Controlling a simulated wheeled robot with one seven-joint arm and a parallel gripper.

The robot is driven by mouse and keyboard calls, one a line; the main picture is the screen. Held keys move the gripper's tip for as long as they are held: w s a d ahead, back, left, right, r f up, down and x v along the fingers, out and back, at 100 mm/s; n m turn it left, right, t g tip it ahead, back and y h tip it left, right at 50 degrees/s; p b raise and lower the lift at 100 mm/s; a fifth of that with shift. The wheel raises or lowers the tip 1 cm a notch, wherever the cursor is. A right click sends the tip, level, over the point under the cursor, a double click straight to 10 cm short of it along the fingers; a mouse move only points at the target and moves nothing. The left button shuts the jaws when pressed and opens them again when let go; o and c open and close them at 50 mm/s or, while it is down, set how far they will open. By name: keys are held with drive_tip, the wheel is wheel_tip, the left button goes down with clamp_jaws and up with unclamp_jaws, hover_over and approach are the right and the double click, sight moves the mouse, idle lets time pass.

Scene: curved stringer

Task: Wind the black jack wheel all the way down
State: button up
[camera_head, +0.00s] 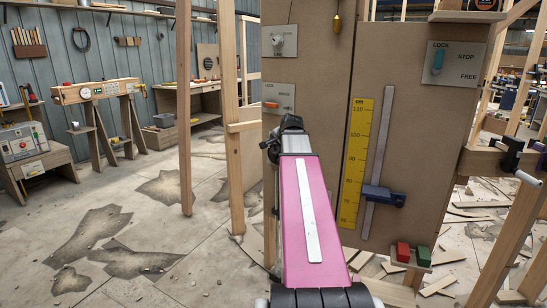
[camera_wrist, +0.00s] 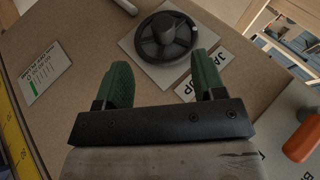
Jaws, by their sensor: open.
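The black jack wheel (camera_wrist: 166,38) sits on a light square plate (camera_wrist: 140,60) on the brown board in the wrist view. It has a round hub, a ring-shaped rim and a small light mark on the rim's right side. My gripper (camera_wrist: 163,80) is open, with its two green fingers apart and nothing between them. The wheel lies just beyond the fingertips; whether they touch is not clear. In the head view my pink arm reaches to the board; the wheel and fingertips cannot be made out there.
The board (camera_head: 415,110) carries a yellow scale (camera_head: 355,160), a metal rail with a blue slider (camera_head: 383,196), and a lever plate (camera_head: 452,64) at upper right. An orange handle (camera_wrist: 301,143) is right of my gripper. Red (camera_head: 403,251) and green (camera_head: 424,256) blocks sit low on a ledge.

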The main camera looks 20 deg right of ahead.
sight(273, 156)
drive_tip(key=x, duration=1)
drive_tip(key=shift+w+d, duration=0.25)
drive_tip(key=shift+w, duration=0.1)
drive_tip(key=c, duration=0.9)
